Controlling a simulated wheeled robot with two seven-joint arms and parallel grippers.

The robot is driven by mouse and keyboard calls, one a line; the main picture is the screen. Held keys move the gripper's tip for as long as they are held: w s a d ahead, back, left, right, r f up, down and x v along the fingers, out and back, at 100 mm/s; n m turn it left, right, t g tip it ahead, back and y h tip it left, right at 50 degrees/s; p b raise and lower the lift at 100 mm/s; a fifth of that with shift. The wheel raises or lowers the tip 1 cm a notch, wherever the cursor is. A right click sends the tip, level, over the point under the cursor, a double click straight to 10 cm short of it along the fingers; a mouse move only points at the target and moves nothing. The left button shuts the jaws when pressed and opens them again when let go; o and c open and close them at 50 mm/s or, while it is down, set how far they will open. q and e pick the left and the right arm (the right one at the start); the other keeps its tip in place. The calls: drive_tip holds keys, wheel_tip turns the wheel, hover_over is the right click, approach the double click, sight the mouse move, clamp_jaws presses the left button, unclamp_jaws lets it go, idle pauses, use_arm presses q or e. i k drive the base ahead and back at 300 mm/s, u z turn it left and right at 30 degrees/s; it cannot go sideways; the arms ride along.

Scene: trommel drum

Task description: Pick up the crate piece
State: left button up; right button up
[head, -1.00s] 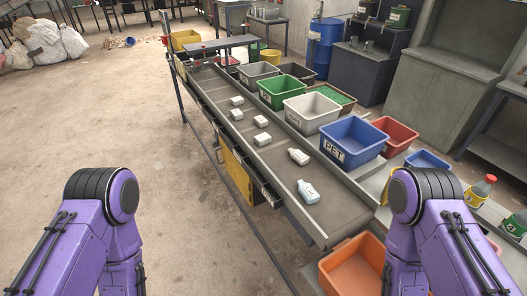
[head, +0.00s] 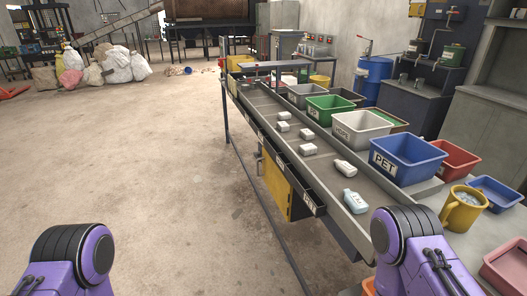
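I cannot single out a crate piece for certain. Several small white block-like pieces, one of them here (head: 308,149), lie spaced along the grey conveyor belt (head: 325,178). Nearer on the belt are a white bottle (head: 345,168) and a pale blue bottle (head: 354,201), both lying down. Only the purple upper links of my two arms show at the bottom left and bottom right. Both grippers are out of the frame, so I cannot see what they hold.
Beyond the belt stand a blue PET bin (head: 407,160), a white bin (head: 362,130), a green bin (head: 330,110) and a red bin (head: 455,160). A yellow mug-like container (head: 462,209) stands at right. The concrete floor (head: 130,160) to the left is clear; sacks (head: 125,62) lie far back.

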sight(311, 149)
drive_tip(key=u, duration=0.55)
drive_tip(key=i, duration=2.1)
drive_tip(key=z, duration=2)
